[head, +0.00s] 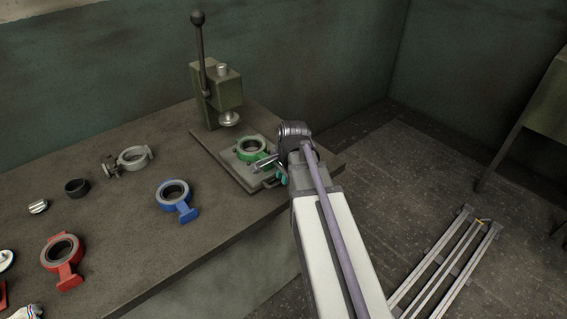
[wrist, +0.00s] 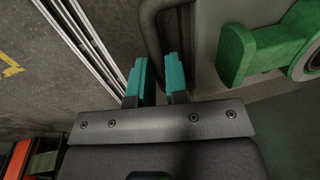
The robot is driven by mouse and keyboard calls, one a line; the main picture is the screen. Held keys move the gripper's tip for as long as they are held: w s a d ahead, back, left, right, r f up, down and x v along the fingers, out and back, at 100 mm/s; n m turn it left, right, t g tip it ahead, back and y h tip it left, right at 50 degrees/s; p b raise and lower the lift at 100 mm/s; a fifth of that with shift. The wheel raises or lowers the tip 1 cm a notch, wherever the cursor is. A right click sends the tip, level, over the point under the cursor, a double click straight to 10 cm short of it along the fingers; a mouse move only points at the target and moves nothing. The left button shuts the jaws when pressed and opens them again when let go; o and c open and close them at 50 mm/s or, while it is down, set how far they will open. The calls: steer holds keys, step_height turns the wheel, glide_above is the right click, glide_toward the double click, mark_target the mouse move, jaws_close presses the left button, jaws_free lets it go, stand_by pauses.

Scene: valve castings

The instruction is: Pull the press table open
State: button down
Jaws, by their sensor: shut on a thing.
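The press table (head: 233,171) is a flat grey plate on the bench, reaching out from the foot of the green press (head: 228,92) toward the bench's front edge. A green valve casting (head: 243,153) with a round ring lies on it. In the wrist view the green casting (wrist: 236,52) is at the upper right. My gripper (head: 278,176) is at the front of the plate, shut on its dark handle (wrist: 150,32). In the wrist view the teal fingertips (wrist: 158,78) sit on either side of the handle bar. My arm hides part of the plate's right side.
On the bench (head: 120,220) lie a blue casting (head: 163,192), a red casting (head: 68,273), a grey casting (head: 122,160), a black ring (head: 76,194) and a small silver part (head: 38,206). The press lever (head: 200,55) stands upright.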

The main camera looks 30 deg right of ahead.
steer(key=shift+s+d, duration=0.1)
steer(key=shift+s, duration=0.2)
steer(key=c, duration=1.1)
jaws_free()
steer(key=r+p, duration=0.3)
steer(key=s+r+p, duration=0.1)
steer(key=r+p, duration=0.6)
steer(key=shift+s+d+r+p, duration=0.1)
steer(key=shift+s+r+p, duration=0.25)
steer(key=shift+s, duration=0.05)
